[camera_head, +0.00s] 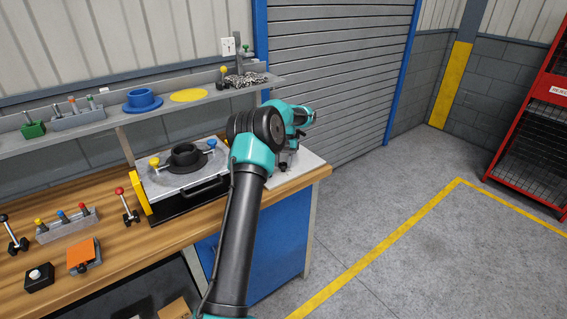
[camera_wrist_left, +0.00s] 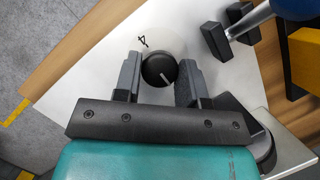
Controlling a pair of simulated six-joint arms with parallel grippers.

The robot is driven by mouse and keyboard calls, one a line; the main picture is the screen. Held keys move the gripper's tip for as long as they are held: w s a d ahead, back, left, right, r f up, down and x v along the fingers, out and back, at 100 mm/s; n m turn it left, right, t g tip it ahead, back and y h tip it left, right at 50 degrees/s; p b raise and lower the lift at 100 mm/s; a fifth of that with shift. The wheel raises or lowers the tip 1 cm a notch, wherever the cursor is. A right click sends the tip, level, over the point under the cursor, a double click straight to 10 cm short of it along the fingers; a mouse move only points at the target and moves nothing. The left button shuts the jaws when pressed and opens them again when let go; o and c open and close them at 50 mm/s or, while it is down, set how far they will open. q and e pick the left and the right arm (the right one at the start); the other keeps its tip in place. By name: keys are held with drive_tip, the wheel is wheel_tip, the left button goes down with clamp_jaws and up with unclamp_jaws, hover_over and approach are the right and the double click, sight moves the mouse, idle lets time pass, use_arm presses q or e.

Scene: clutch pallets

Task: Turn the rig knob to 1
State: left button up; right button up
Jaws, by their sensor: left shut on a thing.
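The rig knob (camera_wrist_left: 155,72) is round and black with a white pointer line, and shows in the left wrist view. Its line points down and to the right there. My left gripper (camera_wrist_left: 159,74) has one finger on each side of it and is shut on it. A digit 4 is printed on the pale dial plate (camera_wrist_left: 195,55) beyond the knob; other digits are hidden or unseen. In the head view my left gripper (camera_head: 287,163) points down over the white plate (camera_head: 308,165) at the bench's right end, and the knob cannot be made out. My right gripper is in neither view.
The rig (camera_head: 182,170), with a black ring and yellow and blue handles, stands left of my arm. Red and black levers, a switch box and an orange-topped block (camera_head: 82,255) are on the bench. A shelf (camera_head: 190,104) runs above.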

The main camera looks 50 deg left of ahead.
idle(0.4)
use_arm(q)
drive_tip(key=o, duration=0.9)
drive_tip(key=shift+r, duration=0.1)
